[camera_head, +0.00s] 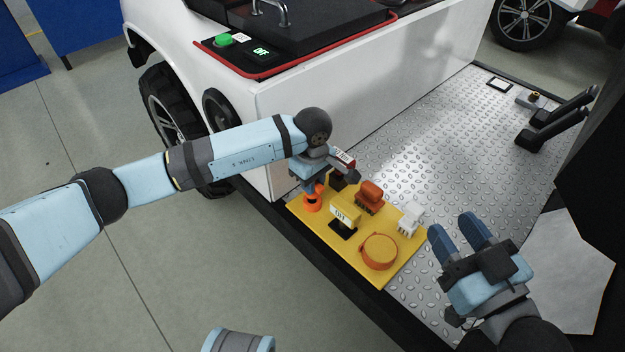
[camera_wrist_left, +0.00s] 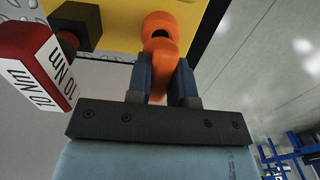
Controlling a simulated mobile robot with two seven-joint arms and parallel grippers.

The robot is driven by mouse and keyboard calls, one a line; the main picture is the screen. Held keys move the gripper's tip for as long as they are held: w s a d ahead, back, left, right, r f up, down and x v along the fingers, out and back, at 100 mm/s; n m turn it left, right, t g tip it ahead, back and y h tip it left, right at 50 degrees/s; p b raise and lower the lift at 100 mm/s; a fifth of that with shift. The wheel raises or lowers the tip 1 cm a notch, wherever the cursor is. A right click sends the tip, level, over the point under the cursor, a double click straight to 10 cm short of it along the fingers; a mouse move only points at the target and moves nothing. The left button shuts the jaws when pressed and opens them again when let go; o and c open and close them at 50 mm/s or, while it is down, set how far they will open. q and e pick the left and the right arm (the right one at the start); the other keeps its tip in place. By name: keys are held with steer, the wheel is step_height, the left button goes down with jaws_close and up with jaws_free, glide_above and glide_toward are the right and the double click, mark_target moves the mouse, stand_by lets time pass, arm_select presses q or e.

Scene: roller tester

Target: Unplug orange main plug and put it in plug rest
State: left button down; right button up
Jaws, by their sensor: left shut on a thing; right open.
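My left gripper (camera_head: 314,178) is shut on an orange piece (camera_head: 313,199) that looks like the main plug, at the left corner of the yellow panel (camera_head: 402,252). In the left wrist view, its two fingers (camera_wrist_left: 162,85) grip the lower part of the orange piece (camera_wrist_left: 158,50), whose rounded end lies against or close to the yellow panel (camera_wrist_left: 125,35). I cannot tell whether it is seated. No part is clearly marked as the plug rest. My right gripper (camera_head: 456,228) is open and empty, right of the panel.
A red-tipped labelled lever (camera_wrist_left: 42,68) stands close beside my left gripper. A white vehicle body (camera_head: 350,90) rises behind.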

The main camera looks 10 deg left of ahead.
arm_select(q)
steer(key=shift+f, duration=0.45)
steer(key=shift+f+b, duration=0.55)
steer(key=shift+f, duration=0.2)
steer(key=c, duration=0.9)
jaws_free()
steer(key=shift+c, duration=0.2)
